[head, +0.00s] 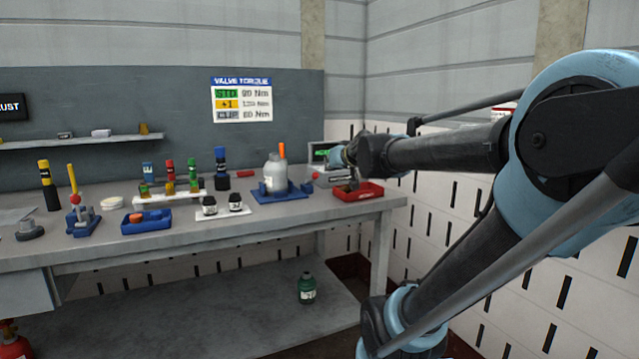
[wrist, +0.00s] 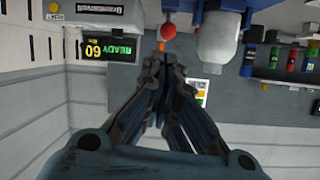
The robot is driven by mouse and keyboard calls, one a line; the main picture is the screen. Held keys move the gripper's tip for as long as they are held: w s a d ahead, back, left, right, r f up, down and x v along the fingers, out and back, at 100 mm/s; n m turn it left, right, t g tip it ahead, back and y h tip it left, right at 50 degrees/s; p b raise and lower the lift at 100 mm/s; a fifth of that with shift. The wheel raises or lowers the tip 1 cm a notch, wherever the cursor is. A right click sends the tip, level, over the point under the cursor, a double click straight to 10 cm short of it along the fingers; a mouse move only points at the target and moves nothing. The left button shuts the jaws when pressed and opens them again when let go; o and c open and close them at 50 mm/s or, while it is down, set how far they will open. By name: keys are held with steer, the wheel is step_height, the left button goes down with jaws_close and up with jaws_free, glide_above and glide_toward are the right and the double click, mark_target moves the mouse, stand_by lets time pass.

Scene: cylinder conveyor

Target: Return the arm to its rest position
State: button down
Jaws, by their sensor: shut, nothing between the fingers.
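My gripper (wrist: 161,62) is shut and empty in the wrist view, its fingers meeting at the middle of the picture. In the head view my arm reaches in from the right, and my gripper (head: 350,184) hangs over the red tray (head: 370,194) at the right end of the workbench. The fingers are small there, and I cannot tell whether they touch the tray. The wrist view looks sideways across the bench, with the white bottle (wrist: 217,40) to the right of the fingers.
The workbench (head: 240,238) carries a blue holder (head: 290,194) with a white bottle, a blue tray (head: 146,226), two small dark jars and a rack of coloured cylinders. A display unit (wrist: 104,48) stands close to my gripper. A wall is behind my arm. A green bottle (head: 307,288) stands on the lower shelf.

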steer(key=s+d+f+m+g+h, duration=0.1)
steer(key=s+d+f+g, duration=0.4)
steer(key=s+f, duration=0.9)
steer(key=s+d+f+m+g+h, duration=0.1)
steer(key=s+d+f+g+h, duration=0.2)
steer(key=s+f, duration=1.1)
steer(key=d+f+g, duration=0.1)
steer(key=d+g, duration=0.1)
steer(key=g, duration=0.1)
steer(key=shift+s+h, duration=0.25)
steer(key=shift+h, duration=0.05)
steer(key=shift+d, duration=0.1)
